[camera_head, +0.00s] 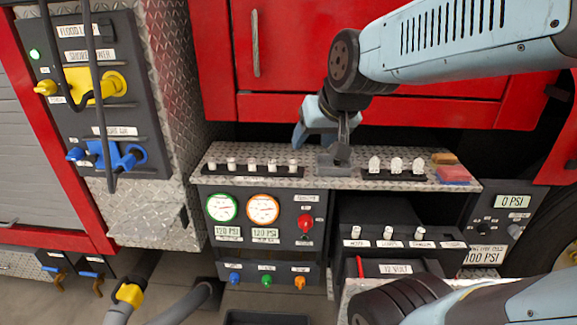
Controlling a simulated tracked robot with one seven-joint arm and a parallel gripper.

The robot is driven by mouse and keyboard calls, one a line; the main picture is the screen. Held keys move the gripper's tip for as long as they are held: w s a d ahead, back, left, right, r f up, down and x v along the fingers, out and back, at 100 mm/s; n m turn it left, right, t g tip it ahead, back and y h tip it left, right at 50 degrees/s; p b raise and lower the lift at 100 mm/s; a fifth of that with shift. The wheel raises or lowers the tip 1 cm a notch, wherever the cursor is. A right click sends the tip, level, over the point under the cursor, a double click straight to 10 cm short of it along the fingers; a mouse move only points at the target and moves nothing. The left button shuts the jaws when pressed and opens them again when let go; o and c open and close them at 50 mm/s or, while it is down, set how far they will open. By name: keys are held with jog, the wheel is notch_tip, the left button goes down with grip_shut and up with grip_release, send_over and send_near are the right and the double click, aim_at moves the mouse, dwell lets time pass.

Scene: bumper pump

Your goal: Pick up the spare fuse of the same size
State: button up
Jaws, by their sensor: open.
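Several small white fuses (251,165) stand upright in a dark strip on the left part of the diamond-plate shelf. Three larger-looking white pieces (396,166) stand in another dark strip on the right part. Three white fuses (388,233) stand in the dark panel below, above small labels I cannot read clearly. Which fuses match in size is too small to tell. My gripper (324,142) points down over the shelf between the two strips, open, with no fuse visible in it. A grey block (333,168) lies just below its fingers; whether they touch is unclear.
A brown block (444,158) and a red block (453,175) lie at the shelf's right end. Below the shelf are gauges (263,208), a red knob (305,222) and a 12 VOLT panel (395,268). Red cabinet doors (290,60) rise close behind the shelf.

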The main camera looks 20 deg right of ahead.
aim_at(292, 164)
jog(key=w+a+f+m+t, duration=0.25)
jog(key=w+f, duration=0.25)
jog(key=w, duration=0.4)
jog(key=w+a+f+m+t, duration=0.15)
jog(key=w+a+f, duration=0.3)
jog(key=w, duration=0.45)
jog(key=d+f+m+t+h, duration=0.2)
jog(key=d+f+t+h, duration=0.2)
jog(key=f+h, duration=0.8)
jog(key=shift+y, duration=0.5)
jog(key=x, duration=0.4)
jog(key=f+x, duration=0.1)
jog(key=x, duration=0.7)
jog(key=shift+w+d+f, duration=0.15)
jog(key=shift+f, duration=0.2)
jog(key=c, duration=1)
